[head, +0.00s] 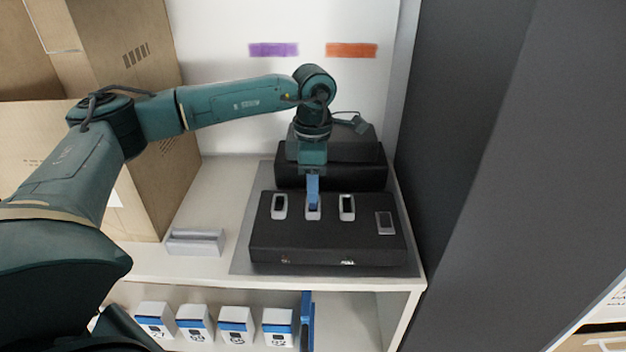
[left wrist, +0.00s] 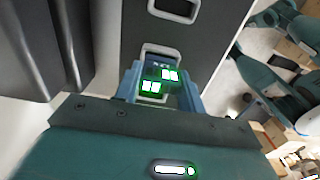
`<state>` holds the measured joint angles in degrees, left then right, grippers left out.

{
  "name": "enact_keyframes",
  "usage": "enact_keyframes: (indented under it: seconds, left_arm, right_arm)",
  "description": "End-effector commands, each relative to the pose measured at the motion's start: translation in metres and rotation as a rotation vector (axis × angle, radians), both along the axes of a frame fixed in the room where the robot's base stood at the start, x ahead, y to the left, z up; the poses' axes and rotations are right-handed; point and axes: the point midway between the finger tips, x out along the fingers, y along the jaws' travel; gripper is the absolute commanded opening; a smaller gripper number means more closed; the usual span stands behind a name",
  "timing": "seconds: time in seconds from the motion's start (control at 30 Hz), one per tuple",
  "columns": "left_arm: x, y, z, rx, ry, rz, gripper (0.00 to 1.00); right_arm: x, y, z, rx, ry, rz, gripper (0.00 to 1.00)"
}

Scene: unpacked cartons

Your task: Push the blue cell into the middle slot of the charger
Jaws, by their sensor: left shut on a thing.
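The charger (head: 326,248) is a black box with three pale-rimmed slots in a row on top and a separate grey-framed window at the right. My left gripper (head: 314,203) points down over its middle slot (head: 313,215). In the left wrist view the blue fingers (left wrist: 160,92) are shut on the blue cell (left wrist: 160,66), a small dark-blue block between them. Green-lit pale squares show there. The cell is at the middle slot's opening; how deep it sits is hidden by the fingers. My right gripper is not clearly seen.
Behind the charger stands another black case (head: 345,170). A grey block (head: 195,242) lies on the shelf at left. Brown cartons (head: 135,60) stand further left. Several white-and-blue boxes (head: 236,325) are on the lower shelf. A dark wall (head: 450,130) closes the right side.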

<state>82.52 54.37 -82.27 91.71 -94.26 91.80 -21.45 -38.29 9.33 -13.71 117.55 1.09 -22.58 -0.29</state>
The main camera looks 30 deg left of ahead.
Motion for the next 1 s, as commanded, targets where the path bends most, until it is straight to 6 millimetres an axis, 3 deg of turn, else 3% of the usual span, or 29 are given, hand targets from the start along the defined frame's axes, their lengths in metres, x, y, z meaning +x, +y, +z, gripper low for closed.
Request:
enact_keyframes:
  seconds: [1.0]
  left_arm:
    - [0.0004,0.0,-0.0072,0.0,-0.001,0.0,0.07]
  right_arm:
    - [0.0042,0.0009,-0.0014,0.003,-0.013,0.0,0.36]
